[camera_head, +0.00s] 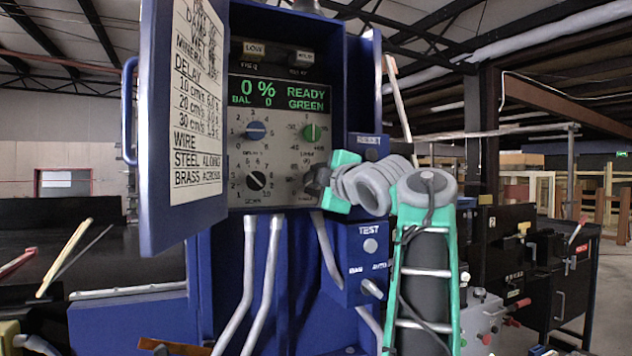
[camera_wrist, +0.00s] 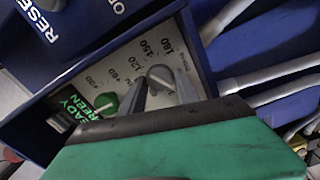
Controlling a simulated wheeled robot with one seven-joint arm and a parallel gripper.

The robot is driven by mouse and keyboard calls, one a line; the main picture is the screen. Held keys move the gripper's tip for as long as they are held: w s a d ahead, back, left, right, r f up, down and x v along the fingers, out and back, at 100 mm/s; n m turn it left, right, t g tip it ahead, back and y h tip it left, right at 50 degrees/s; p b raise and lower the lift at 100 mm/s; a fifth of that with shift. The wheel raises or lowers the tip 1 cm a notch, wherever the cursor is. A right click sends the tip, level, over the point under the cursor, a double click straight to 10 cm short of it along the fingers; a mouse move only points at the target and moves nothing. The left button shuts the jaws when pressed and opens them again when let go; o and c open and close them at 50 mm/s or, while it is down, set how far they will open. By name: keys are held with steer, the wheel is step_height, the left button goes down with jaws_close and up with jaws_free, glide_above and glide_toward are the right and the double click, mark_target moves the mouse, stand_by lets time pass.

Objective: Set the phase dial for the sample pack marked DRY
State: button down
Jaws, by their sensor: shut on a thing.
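The blue detector cabinet stands open, with a grey control panel (camera_head: 284,150) inside. My gripper (camera_head: 317,182) reaches the panel's lower right from the right. In the wrist view, my gripper (camera_wrist: 161,80) has its two grey fingers on either side of a round grey dial (camera_wrist: 161,75), shut on it. Numbers 120, 150 and 180 show beside this dial; its pointer is not readable. In the head view my fingers hide it. A green knob (camera_head: 312,132) sits above it, also in the wrist view (camera_wrist: 105,103). No pack marked DRY is seen.
A blue knob (camera_head: 256,130) and a black knob (camera_head: 256,181) are on the panel's left. The display (camera_head: 279,95) reads 0%, BAL 0, READY GREEN. The open door (camera_head: 160,215) carries a settings chart (camera_head: 200,120). A TEST box (camera_head: 369,262) is below the gripper.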

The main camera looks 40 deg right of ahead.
steer(key=c, duration=0.9)
jaws_free()
steer(key=b+v, duration=0.1)
steer(key=v, duration=0.6)
steer(key=shift+s, duration=0.4)
steer(key=shift+a, duration=0.15)
